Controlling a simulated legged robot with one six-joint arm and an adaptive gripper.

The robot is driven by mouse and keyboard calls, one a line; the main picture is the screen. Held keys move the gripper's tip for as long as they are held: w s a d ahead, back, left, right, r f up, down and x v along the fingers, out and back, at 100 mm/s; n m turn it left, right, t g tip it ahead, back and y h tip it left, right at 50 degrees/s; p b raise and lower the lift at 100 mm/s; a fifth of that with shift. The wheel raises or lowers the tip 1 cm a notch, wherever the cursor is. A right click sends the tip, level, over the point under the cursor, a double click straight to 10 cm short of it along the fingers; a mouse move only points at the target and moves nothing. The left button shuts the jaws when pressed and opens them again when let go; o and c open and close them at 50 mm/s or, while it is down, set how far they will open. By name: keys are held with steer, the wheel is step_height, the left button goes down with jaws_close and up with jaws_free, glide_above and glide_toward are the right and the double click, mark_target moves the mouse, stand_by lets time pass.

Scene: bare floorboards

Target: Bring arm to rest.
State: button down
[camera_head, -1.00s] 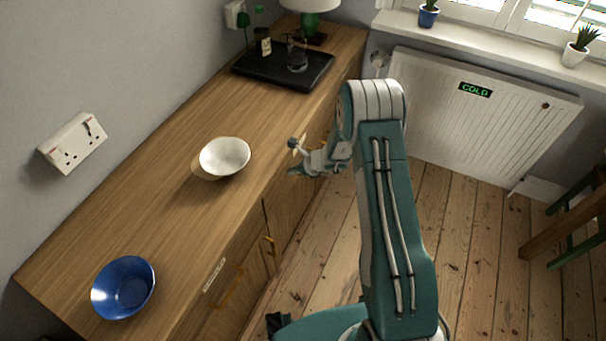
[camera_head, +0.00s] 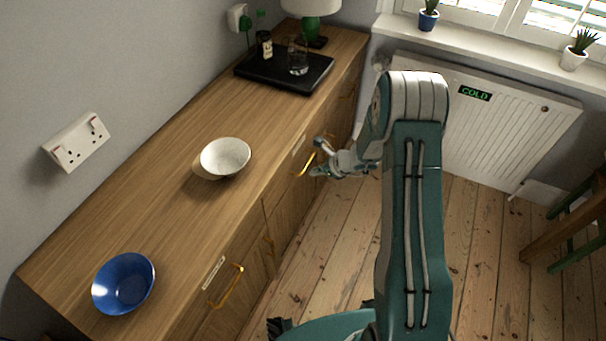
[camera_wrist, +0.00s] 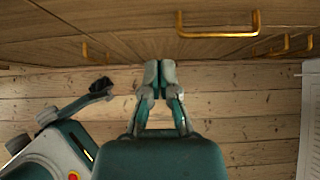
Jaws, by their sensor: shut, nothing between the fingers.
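My gripper (camera_head: 318,158) is in front of the wooden sideboard (camera_head: 92,205), just off its front edge and a little below the top, near a gold drawer handle (camera_head: 308,163). In the wrist view my gripper (camera_wrist: 159,66) has its fingertips together with nothing between them. It points toward the sideboard's front, with floorboards beneath it. My arm is bent, with its teal link rising up the middle right of the head view.
A white bowl (camera_head: 226,158) and a blue bowl (camera_head: 124,284) stand on the sideboard. A black tray (camera_head: 262,72) holds a glass (camera_head: 298,60) and a small jar (camera_head: 265,44). A radiator (camera_head: 520,120) is behind the arm. Floor at right is clear up to a wooden chair (camera_head: 570,225).

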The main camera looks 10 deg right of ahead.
steer(key=v, duration=0.3)
steer(key=shift+s+r, duration=0.25)
steer(key=shift+r, duration=0.1)
steer(key=s+a+r+n+g+h, duration=0.15)
steer(key=s+r+n, duration=0.25)
steer(key=r, duration=0.4)
steer(key=s+a+r+n, duration=0.2)
steer(key=s+r+n, duration=0.25)
steer(key=r, duration=0.25)
steer(key=s+a+r+n, duration=0.25)
steer(key=r+n, duration=0.25)
steer(key=r, duration=0.3)
steer(key=s+d+r+n+h, duration=0.1)
steer(key=s+r+n+h, duration=0.1)
steer(key=s, duration=0.4)
steer(key=s+d+r+n+t+h, duration=0.1)
steer(key=s+r+n+h, duration=0.1)
steer(key=s+r+n, duration=0.2)
steer(key=s+d+r+n+t+h, duration=0.1)
steer(key=s+n, duration=0.4)
steer(key=s, duration=0.5)
steer(key=shift+d+r+n+h, duration=0.4)
steer(key=shift+d+r, duration=0.2)
steer(key=shift+r, duration=0.65)
